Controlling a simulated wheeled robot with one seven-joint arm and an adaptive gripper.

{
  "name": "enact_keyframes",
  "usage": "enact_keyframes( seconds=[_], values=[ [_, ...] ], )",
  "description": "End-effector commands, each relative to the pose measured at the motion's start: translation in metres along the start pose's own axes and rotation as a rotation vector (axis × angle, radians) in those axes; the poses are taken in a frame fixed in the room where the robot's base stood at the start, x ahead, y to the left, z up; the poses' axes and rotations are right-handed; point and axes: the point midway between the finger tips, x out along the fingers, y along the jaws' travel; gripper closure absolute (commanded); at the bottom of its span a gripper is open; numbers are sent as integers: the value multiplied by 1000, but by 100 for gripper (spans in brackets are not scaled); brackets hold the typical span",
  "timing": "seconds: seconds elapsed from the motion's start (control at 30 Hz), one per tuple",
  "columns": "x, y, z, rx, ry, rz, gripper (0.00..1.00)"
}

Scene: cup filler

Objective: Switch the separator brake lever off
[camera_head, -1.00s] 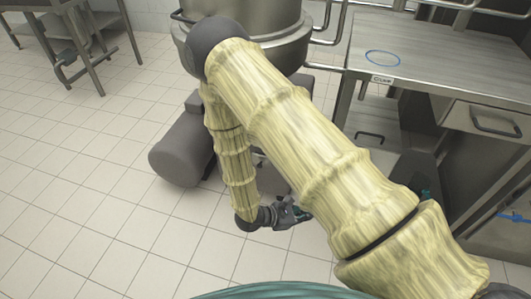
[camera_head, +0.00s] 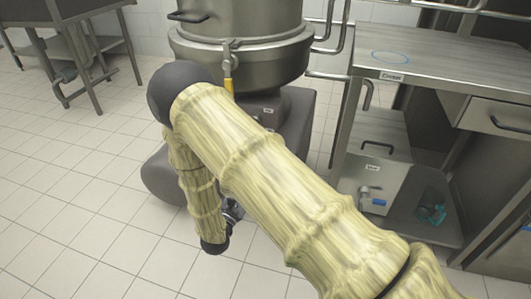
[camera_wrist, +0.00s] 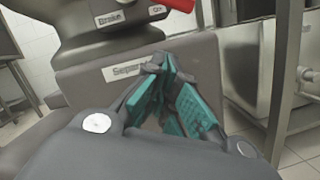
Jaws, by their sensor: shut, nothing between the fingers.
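The separator is a steel vessel (camera_head: 235,22) on a dark grey base (camera_head: 292,125) in the head view. In the wrist view, the brake plate (camera_wrist: 122,18) reads "Brake", with an "On" mark at its right end. A red lever part (camera_wrist: 180,4) shows at the top edge beside that mark; the rest of it is out of frame. The "Separator" label (camera_wrist: 124,70) is on the base below. My gripper (camera_wrist: 168,75), with teal pads, is shut and empty, in front of the base and below the brake plate. In the head view, my arm mostly hides it.
A steel table (camera_head: 430,65) with shelves and a drawer stands close on the right. A white box (camera_head: 372,180) sits beneath it. Tiled floor is free at the left.

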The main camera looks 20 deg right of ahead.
Motion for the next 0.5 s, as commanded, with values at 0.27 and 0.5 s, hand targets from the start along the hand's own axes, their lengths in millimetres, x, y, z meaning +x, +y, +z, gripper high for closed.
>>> enact_keyframes(
  seconds=[0.27, 0.5],
  values=[
    [15, -1, -1, 0, -2, -1, 100],
    [53, -2, -2, 1, -2, -2, 100]
  ],
)
